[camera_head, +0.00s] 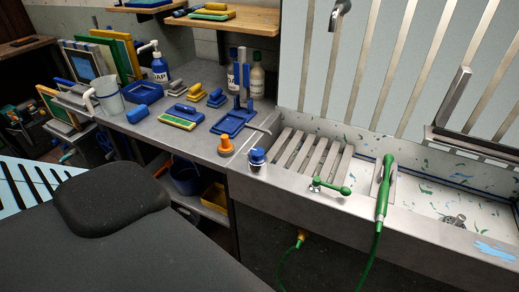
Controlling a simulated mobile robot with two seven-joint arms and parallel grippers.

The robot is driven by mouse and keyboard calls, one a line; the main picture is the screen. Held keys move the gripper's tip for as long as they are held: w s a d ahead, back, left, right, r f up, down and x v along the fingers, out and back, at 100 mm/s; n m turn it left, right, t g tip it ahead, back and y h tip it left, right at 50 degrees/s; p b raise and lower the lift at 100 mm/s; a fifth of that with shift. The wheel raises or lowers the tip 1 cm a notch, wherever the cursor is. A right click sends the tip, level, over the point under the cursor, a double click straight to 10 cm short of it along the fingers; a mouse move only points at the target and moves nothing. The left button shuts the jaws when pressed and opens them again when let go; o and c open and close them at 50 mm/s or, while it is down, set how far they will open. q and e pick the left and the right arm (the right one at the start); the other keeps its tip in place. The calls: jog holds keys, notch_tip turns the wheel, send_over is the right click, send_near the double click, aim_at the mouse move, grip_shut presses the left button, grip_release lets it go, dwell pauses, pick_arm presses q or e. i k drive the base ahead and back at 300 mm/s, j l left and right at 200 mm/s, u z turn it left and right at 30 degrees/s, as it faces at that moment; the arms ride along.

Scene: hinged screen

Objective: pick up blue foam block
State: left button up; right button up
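I cannot tell for sure which thing is the blue foam block. A small blue block-like piece (216,97) sits on the grey counter, left of the blue tray with upright parts. A flat light blue piece (495,250) shows at the sink's front right edge; its material is unclear. Neither of my grippers shows in the head view, so nothing is seen touching these pieces.
The grey counter (205,150) holds a soap bottle (160,68), a pitcher (108,98), an orange knob-like piece (226,145) and framed screens (88,62). The sink (420,190) at right has a slatted rack (310,153) and green sprayer (384,185). A dark padded shape (110,205) fills the lower left.

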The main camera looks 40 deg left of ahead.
aim_at(135, 116)
jog(key=u, duration=1.65)
jog(key=i+j+z, duration=0.25)
jog(key=j, duration=0.2)
jog(key=i+j+z, duration=0.1)
jog(key=j+z, duration=0.15)
jog(key=j, duration=0.15)
jog(key=i+j+z, duration=0.2)
jog(key=j, duration=0.3)
jog(key=j+z, duration=0.25)
jog(key=j, duration=0.2)
